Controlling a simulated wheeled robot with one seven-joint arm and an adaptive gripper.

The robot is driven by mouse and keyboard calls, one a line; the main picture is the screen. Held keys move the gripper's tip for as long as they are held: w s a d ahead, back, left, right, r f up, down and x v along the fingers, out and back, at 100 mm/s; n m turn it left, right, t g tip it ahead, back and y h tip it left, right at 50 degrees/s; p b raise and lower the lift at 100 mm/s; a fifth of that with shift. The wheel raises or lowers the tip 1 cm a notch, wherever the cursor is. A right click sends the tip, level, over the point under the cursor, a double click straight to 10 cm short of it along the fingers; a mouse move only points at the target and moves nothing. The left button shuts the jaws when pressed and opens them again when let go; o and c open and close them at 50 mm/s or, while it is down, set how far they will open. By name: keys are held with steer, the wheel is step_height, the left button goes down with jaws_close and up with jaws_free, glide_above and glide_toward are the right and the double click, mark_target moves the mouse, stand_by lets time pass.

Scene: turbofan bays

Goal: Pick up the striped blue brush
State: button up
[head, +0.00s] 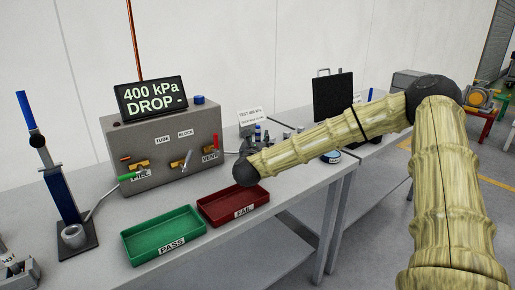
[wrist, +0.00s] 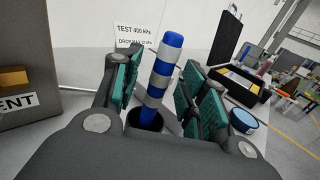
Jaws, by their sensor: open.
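The striped blue brush (wrist: 160,72), with blue and silver bands, stands slightly tilted in the wrist view. Its lower end is in a dark round cup (wrist: 144,118). My gripper (wrist: 158,85) is open, with its teal-padded fingers on either side of the brush. A gap shows on the right side; whether the left pad touches the brush I cannot tell. In the head view my arm reaches across the bench, and its wrist hides most of my gripper and the brush.
A grey test box (head: 165,145) with valve levers stands left of my wrist. A green PASS tray (head: 165,236) and a red FAIL tray (head: 232,205) lie in front. A small sign (wrist: 134,34) stands behind the brush. A blue-topped round tin (wrist: 243,120) sits to the right.

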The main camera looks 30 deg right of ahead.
steer(key=shift+w+d, duration=0.45)
steer(key=shift+w, duration=0.05)
steer(key=shift+c, duration=0.2)
jaws_close()
steer(key=shift+r, duration=0.1)
